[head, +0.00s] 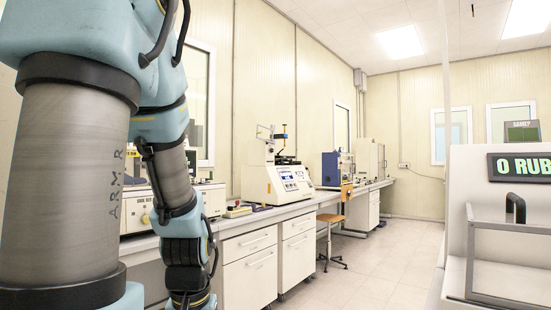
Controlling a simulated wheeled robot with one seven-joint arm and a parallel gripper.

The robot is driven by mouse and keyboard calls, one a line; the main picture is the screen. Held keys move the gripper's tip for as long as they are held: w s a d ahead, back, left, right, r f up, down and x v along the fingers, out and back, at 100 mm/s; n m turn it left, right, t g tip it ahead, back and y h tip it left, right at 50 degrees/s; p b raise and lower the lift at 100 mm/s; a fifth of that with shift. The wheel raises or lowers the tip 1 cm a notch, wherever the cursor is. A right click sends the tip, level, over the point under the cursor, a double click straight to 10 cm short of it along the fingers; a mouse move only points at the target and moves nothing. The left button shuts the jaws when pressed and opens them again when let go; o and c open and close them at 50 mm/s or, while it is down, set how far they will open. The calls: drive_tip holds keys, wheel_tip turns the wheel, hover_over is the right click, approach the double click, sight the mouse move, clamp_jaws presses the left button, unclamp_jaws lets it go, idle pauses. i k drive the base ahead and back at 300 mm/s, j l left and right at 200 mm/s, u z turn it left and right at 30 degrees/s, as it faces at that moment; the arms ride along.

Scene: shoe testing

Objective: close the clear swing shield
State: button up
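At the right edge of the head view is a white machine with a dark sign panel. In front of its lower part stands a grey-framed panel (471,250) that looks clear; it seems to be the swing shield, but I cannot tell how far it is open. A black handle (515,207) shows near its top. The right part of the panel is cut off by the picture edge. My arm hangs down on the left, well apart from the panel. My gripper is below the bottom edge, out of view.
A long bench (320,199) with drawers runs along the left wall. It carries a white tester (278,182) and a blue machine (337,168). A wooden-seated stool (331,219) stands before it. The floor (375,270) between bench and white machine is clear.

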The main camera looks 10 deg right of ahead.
sight(273, 142)
drive_tip(key=z, duration=0.8)
drive_tip(key=i+l, duration=0.1)
drive_tip(key=i, duration=3.7)
drive_tip(key=i+u, duration=0.1)
drive_tip(key=u, duration=0.3)
drive_tip(key=i+l+u, duration=0.1)
drive_tip(key=u, duration=0.3)
drive_tip(key=i+l+u, duration=0.1)
drive_tip(key=u, duration=0.3)
drive_tip(key=i+l+u, duration=0.1)
drive_tip(key=u, duration=0.3)
